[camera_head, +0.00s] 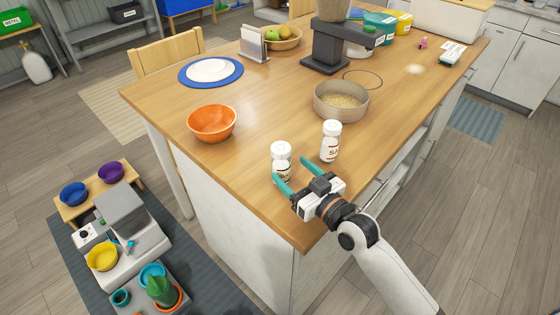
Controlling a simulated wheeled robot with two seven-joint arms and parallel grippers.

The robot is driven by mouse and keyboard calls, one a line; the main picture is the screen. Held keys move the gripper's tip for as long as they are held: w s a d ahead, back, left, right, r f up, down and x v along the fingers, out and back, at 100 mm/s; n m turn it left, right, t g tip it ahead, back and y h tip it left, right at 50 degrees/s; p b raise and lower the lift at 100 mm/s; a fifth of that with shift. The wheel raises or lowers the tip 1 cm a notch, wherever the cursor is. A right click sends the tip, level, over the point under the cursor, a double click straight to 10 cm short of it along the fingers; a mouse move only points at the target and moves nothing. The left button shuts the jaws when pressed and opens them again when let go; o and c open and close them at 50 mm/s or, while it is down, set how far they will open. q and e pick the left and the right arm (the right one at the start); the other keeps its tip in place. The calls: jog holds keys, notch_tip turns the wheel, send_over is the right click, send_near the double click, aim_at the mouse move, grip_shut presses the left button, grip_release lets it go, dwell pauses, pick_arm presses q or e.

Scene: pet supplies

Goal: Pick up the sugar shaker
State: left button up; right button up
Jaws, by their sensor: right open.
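Two white-capped shakers stand upright near the front corner of the wooden counter. The left shaker (281,158) has a label partly hidden by my gripper, and I cannot read it. The right shaker (330,143) has a label with red lettering that seems to start with "SA". I cannot tell for sure which is the sugar shaker. My right gripper (290,168) is open and empty, with its teal fingers pointing at the left shaker. One finger overlaps that shaker's lower front and the other is to its right. I cannot tell whether they touch. My left gripper is out of view.
An orange bowl (212,123) is to the left of the shakers, and a beige bowl of grain (341,101) is behind them. A dark stand (335,45), a blue-rimmed plate (211,71) and a fruit basket (283,38) are farther back. The wooden counter's (252,201) front edge is close by.

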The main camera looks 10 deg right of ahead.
aim_at(277, 156)
jog(key=shift+x, duration=0.85)
jog(key=x, duration=0.2)
jog(key=p+x, duration=0.1)
jog(key=x, duration=0.1)
jog(key=shift+w+a+r, duration=0.1)
jog(key=shift+a+r, duration=0.05)
jog(key=shift+r, duration=0.25)
jog(key=shift+w+a+f, duration=0.15)
jog(key=shift+w, duration=0.2)
jog(key=shift+c, duration=0.2)
